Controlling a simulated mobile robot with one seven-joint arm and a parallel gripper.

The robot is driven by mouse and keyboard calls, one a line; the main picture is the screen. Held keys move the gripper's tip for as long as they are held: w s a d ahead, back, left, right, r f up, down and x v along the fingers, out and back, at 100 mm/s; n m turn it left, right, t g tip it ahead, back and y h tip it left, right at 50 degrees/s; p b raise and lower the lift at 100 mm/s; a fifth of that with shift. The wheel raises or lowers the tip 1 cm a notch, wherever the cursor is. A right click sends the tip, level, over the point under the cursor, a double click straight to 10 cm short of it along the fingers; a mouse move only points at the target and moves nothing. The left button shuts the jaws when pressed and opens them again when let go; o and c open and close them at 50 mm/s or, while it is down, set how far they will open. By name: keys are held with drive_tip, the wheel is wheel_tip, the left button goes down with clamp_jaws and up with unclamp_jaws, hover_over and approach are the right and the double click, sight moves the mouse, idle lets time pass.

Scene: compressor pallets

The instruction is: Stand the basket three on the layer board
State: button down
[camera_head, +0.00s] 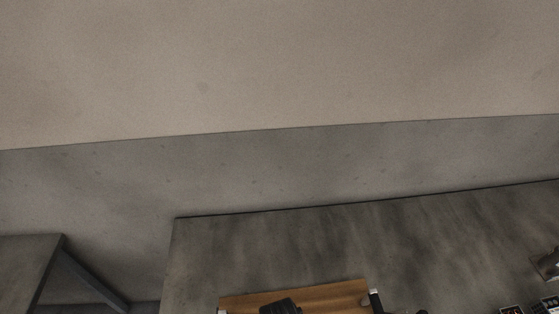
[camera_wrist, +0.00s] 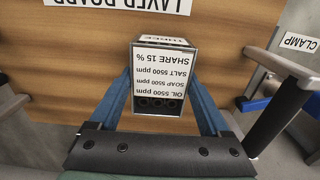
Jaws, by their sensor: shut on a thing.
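Basket three (camera_wrist: 163,112), a small box with a white printed label and the word THREE on its top edge, is in the middle of the wrist view. My gripper (camera_wrist: 163,80) is shut on it, one blue finger on each side. Behind it is the wooden layer board (camera_wrist: 62,55), marked with a white LAYER BOARD label. I cannot tell whether the basket touches the board or hangs above it. The layer board also shows at the bottom edge of the head view (camera_head: 335,292), with a dark ridged thing (camera_head: 280,306) in front of it.
A grey clamp (camera_wrist: 282,112) with a CLAMP label (camera_wrist: 300,42) beside it stands right of the board. In the head view, the grey bench top (camera_head: 300,245) is bare behind the board; small items (camera_head: 512,310) lie at right.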

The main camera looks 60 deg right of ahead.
unclamp_jaws()
drive_tip(key=shift+f, duration=0.1)
wheel_tip(320, 180, up, 12)
idle(0.5)
